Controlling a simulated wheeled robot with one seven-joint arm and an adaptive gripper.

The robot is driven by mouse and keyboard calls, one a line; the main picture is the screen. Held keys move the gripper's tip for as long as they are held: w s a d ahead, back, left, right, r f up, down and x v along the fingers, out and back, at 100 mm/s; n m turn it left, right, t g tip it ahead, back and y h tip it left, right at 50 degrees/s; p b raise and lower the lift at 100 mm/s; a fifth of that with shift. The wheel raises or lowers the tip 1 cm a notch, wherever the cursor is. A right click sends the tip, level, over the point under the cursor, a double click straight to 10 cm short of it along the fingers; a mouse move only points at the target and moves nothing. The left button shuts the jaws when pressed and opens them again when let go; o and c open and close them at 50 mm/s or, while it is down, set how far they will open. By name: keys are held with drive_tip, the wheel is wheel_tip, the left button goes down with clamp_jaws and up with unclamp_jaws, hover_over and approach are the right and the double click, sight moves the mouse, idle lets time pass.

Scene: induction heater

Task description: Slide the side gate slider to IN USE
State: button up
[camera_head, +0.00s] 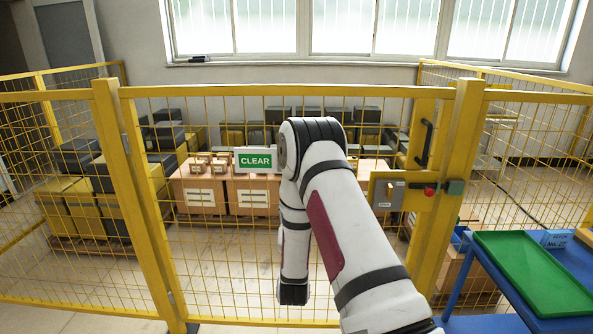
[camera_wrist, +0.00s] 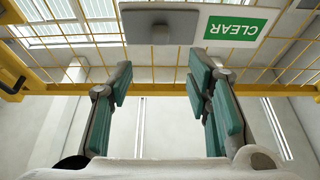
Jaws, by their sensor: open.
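The side gate slider is a pale grey panel on the yellow mesh fence, with a green CLEAR sign (camera_head: 255,161) showing in the head view just left of my arm. In the wrist view the panel appears upside down, with the CLEAR sign (camera_wrist: 235,28) at upper right and a dark grey knob (camera_wrist: 160,27) at top centre. My gripper (camera_wrist: 160,78) is open and empty; its two teal-padded fingers point toward the panel, with the knob beyond and between the fingertips in the picture. No IN USE lettering is visible. My arm hides the panel's right part in the head view.
The yellow gate frame (camera_head: 108,130) and mesh stand across the front. A blue table with a green tray (camera_head: 533,270) is at lower right. Crates (camera_head: 200,190) stand behind the mesh.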

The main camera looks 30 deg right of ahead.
drive_tip(key=x, duration=1.3)
drive_tip(key=shift+w+r, duration=0.2)
drive_tip(key=shift+d, duration=0.15)
drive_tip(key=shift+c, duration=0.2)
clamp_jaws()
